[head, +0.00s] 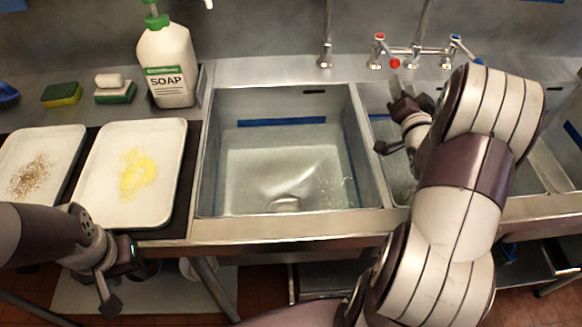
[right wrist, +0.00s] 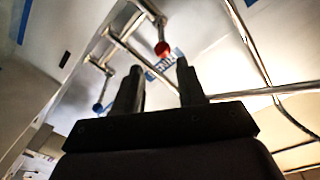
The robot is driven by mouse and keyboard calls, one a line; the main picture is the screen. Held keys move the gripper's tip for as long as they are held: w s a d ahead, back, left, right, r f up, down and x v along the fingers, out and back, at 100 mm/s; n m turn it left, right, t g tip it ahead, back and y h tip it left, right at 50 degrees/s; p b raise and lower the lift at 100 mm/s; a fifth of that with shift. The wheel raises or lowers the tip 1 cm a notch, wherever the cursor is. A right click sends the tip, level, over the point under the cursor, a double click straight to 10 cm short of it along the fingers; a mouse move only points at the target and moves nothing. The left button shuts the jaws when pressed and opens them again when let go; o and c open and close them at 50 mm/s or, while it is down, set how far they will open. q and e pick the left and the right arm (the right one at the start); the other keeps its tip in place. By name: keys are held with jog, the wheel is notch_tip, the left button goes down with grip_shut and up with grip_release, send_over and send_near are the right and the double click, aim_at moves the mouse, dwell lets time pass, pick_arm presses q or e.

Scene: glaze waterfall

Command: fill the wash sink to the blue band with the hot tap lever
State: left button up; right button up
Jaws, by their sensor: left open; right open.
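The wash sink (head: 208,150) is the left steel basin, with a blue band (head: 282,122) across its back wall. Clear, rippled water (head: 265,165) seems to lie in it below the band; its exact level is hard to tell. The hot tap lever (head: 380,37) has a red end and stands on the mixer behind the sinks. It also shows in the right wrist view (right wrist: 162,48), beyond and between the fingertips. My right gripper (head: 403,88) is open and empty, just in front of the tap. My left gripper (head: 112,285) is open and empty before the counter's front edge.
A blue-ended lever (head: 456,39) is at the mixer's right. A spout (head: 325,45) stands behind the wash sink. A soap bottle (head: 166,70), sponges (head: 62,94) and two trays (head: 90,190) occupy the left counter. My right arm covers part of the middle sink.

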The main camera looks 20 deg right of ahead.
aim_at(391, 57)
jog(key=s+d+f+n+y+p, duration=0.15)
jog(key=d+n+p, duration=0.25)
jog(key=n+p, duration=0.85)
jog(key=w+n+p, duration=0.1)
jog(key=w+n, duration=0.1)
jog(key=w, duration=0.2)
jog(key=w+r+n+y+p, duration=0.1)
jog(key=w+n, duration=0.2)
jog(key=w, duration=0.2)
jog(key=w+n+y+p, duration=0.1)
jog(key=w+n, duration=0.1)
jog(key=w, duration=0.2)
jog(key=shift+w+d+r+n+t+p, duration=0.25)
jog(key=shift+w+d+n+t+p, duration=0.05)
jog(key=shift+d+n+t+p, duration=0.1)
jog(key=shift+c, duration=0.3)
